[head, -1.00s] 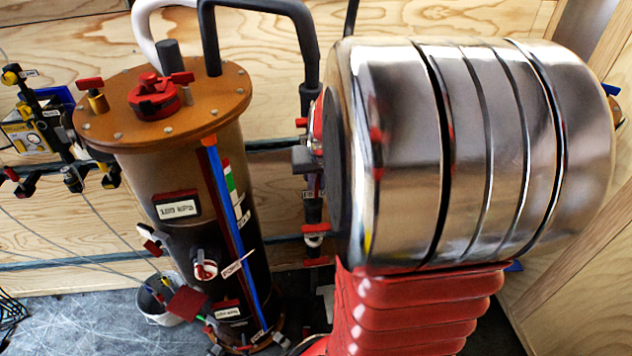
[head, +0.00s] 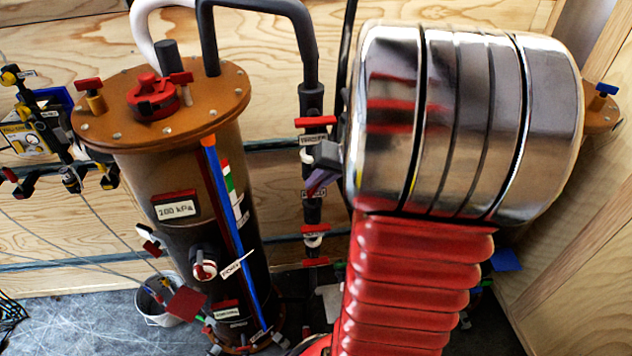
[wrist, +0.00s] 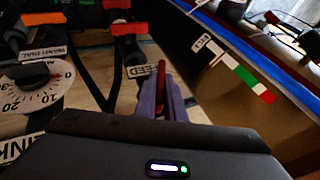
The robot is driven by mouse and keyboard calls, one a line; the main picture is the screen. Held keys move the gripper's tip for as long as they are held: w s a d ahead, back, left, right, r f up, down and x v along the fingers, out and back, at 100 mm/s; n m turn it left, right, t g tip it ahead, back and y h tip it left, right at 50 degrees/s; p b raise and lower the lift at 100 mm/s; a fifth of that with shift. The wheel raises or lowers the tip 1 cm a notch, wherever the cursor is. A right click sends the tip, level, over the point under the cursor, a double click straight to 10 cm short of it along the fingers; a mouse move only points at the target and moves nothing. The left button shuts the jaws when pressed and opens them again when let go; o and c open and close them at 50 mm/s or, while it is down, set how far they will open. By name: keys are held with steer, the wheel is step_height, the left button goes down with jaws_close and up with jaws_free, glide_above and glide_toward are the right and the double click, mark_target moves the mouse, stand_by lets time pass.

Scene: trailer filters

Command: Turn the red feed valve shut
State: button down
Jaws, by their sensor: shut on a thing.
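The red feed valve handle (wrist: 162,76) shows edge-on in the wrist view, next to a white label (wrist: 146,74) that reads FEED. My gripper (wrist: 162,95) has purple fingers, one on each side of the handle, and is shut on it. In the head view my gripper (head: 320,180) is at the dark vertical pipe, just right of the brown tank. The feed handle cannot be made out there behind my gripper and wrist. How far the valve is turned cannot be told.
Another red handle (head: 316,121) sits above my gripper on the same pipe. The brown tank (head: 225,185) with a blue stripe stands close on the left. A round dial (wrist: 36,88) shows left of the fingers in the wrist view. A plywood wall (head: 430,12) is behind.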

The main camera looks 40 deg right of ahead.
steer(key=t+y, duration=0.1)
steer(key=m+t+y, duration=0.1)
steer(key=y, duration=0.1)
steer(key=t+y, duration=0.1)
steer(key=t, duration=0.1)
steer(key=shift+s+d+f, duration=0.15)
steer(key=shift+d+f, duration=0.05)
steer(key=shift+f, duration=0.05)
steer(key=t+y, duration=0.1)
steer(key=m+t+y, duration=0.1)
steer(key=t, duration=0.1)
steer(key=m+t+y, duration=0.1)
steer(key=y, duration=0.1)
steer(key=shift+f, duration=0.25)
steer(key=shift+m+t, duration=0.3)
steer(key=c, duration=1.8)
jaws_free()
steer(key=shift+c, duration=0.2)
steer(key=shift+s, duration=0.1)
steer(key=v, duration=1.3)
steer(key=shift+s+d, duration=0.15)
steer(key=shift+d, duration=0.15)
steer(key=shift+f, duration=0.1)
